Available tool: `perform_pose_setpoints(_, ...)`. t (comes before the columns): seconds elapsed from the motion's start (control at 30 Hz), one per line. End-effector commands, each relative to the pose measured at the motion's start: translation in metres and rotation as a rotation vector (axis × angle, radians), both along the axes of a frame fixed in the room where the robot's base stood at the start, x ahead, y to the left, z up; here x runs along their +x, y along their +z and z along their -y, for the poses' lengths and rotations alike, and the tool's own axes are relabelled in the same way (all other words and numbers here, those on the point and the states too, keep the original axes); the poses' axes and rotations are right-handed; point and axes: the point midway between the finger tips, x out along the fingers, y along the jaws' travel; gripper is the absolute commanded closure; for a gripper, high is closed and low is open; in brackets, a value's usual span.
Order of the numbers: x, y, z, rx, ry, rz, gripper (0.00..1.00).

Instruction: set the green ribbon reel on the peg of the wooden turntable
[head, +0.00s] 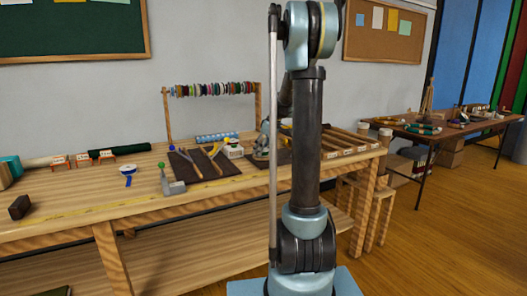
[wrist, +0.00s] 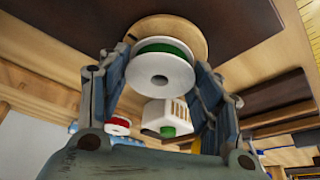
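The green ribbon reel (wrist: 160,72), green ribbon between white flanges, is between the two fingers of my gripper (wrist: 160,68) in the wrist view. The fingers appear to press on its sides. The round wooden turntable (wrist: 194,29) shows just behind the reel, partly covered by it. Its peg is hidden, and I cannot tell whether the reel is around it or apart from it. In the head view my gripper (head: 264,146) is low over the bench, partly behind my arm; reel and turntable are not clear there.
A white container with a green spot (wrist: 158,115) and a red reel (wrist: 117,125) show near the fingers. On the bench (head: 120,200) are dark mats with tools, a blue tape roll (head: 127,171) and a rack of spools (head: 215,89). The front left of the bench is mostly clear.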

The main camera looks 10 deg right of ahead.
Motion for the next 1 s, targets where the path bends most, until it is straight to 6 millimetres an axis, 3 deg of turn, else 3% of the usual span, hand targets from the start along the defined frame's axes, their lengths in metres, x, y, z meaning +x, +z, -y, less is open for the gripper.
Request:
perform_pose_setpoints(0.03, 0.0, 0.0, 0.0, 0.0, 0.0, 0.0, 0.28)
perform_pose_setpoints(0.1, 0.0, 0.0, 0.0, 0.0, 0.0, 0.0, 0.18)
perform_pose_setpoints(0.57, -0.001, 0.006, 0.002, 0.0, -0.001, 0.0, 0.18)
perform_pose_setpoints(1.0, -0.02, 0.075, 0.023, 0.001, -0.003, -0.001, 0.18)
